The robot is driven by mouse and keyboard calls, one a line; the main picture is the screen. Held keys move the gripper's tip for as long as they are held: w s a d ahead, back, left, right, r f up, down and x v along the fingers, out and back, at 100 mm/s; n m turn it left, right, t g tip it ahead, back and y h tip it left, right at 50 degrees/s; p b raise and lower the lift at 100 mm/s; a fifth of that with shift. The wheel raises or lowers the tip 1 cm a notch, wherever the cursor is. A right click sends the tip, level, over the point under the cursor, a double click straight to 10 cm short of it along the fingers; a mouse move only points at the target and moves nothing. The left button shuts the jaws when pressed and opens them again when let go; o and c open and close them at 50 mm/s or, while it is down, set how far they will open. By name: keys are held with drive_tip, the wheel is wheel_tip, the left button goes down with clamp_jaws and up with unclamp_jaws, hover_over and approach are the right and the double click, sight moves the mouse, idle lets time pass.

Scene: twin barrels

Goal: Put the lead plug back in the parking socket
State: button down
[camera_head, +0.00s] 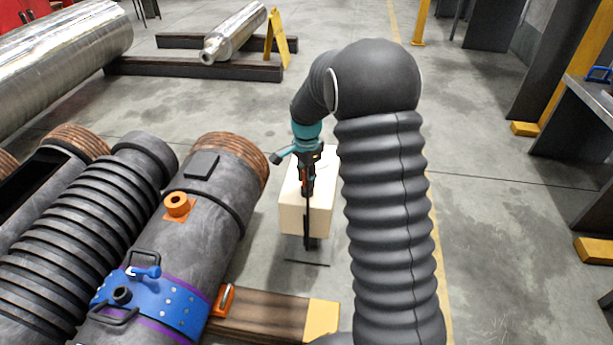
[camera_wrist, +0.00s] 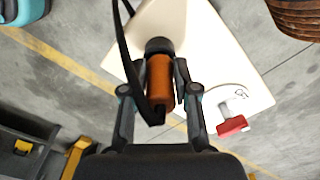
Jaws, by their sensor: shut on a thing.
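My gripper (camera_head: 306,172) is over the cream box (camera_head: 322,212). In the wrist view my gripper (camera_wrist: 160,92) is shut on the lead plug (camera_wrist: 159,78), which has an orange body. A black round part (camera_wrist: 160,45) shows at the plug's far end, against the cream box (camera_wrist: 205,50). I cannot tell whether that part is the plug's nose or a parking socket, or whether the plug touches the box. The black lead (camera_wrist: 128,55) runs beside the plug. In the head view the arm hides part of the box.
A dark barrel with an orange ring fitting (camera_head: 177,205) and a blue clamp band (camera_head: 160,305) lies to the left. A red-handled part (camera_wrist: 233,125) is on the box. A wooden beam (camera_head: 265,315) lies in front. Open floor (camera_head: 490,190) lies to the right.

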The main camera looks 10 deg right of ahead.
drive_tip(key=shift+f, duration=0.45)
drive_tip(key=c, duration=0.8)
unclamp_jaws()
wheel_tip(320, 180, up, 12)
drive_tip(key=shift+r, duration=0.1)
